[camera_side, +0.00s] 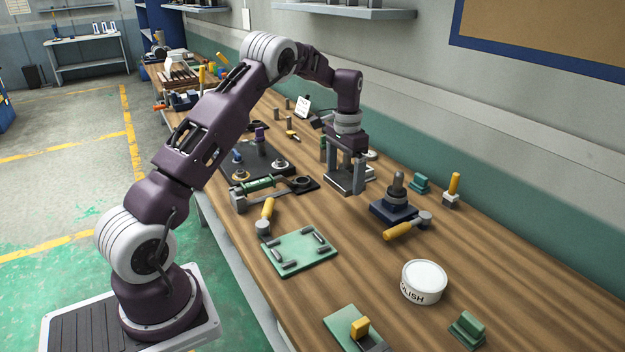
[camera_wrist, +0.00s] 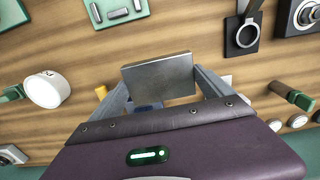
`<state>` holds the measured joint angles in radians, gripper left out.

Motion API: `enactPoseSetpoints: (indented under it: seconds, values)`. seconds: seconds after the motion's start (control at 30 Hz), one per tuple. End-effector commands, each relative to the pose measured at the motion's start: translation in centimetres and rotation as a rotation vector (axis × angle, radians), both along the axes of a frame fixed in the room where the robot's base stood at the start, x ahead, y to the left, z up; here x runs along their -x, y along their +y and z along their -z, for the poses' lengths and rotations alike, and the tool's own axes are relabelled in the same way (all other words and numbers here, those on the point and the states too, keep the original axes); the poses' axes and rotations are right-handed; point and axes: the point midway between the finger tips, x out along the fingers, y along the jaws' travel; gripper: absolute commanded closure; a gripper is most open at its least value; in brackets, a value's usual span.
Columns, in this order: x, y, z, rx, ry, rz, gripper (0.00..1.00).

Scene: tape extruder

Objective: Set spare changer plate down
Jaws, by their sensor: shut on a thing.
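The spare changer plate (camera_side: 345,183) is a flat grey metal block, between the fingertips of my gripper (camera_side: 347,172) in the side view. In the wrist view the plate (camera_wrist: 158,78) spans the gap between the two grey fingers, its broad face showing. My gripper is shut on it and points down over the back middle of the bench. I cannot tell whether the plate touches the bench or hangs just above it. A green pad (camera_side: 299,252) with several short dark pegs lies at the front of the bench; part of it (camera_wrist: 110,18) shows in the wrist view.
A dark block with an upright post (camera_side: 395,205) stands right of my gripper, a yellow-handled tool (camera_side: 400,231) before it. A dark fixture (camera_side: 262,165) lies to the left. A white polish tub (camera_side: 424,281) stands front right. Bare wood (camera_side: 355,235) lies between pad and post.

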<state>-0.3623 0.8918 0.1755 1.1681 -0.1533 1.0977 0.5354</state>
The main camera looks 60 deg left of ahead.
Motion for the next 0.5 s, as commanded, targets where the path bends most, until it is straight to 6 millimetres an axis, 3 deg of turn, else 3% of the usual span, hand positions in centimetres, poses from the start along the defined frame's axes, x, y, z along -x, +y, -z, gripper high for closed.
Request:
enactPoseSetpoints:
  seconds: [0.13, 0.3, 0.5]
  values:
    - [-0.4, 1.2, 1.2, 0.0, 0.001, 0.009, 0.82]
    - [-0.4, 1.3, 4.9, 0.0, 0.001, 0.01, 0.82]
    - [-0.5, 1.2, 7.4, 0.0, -0.001, 0.009, 0.82]
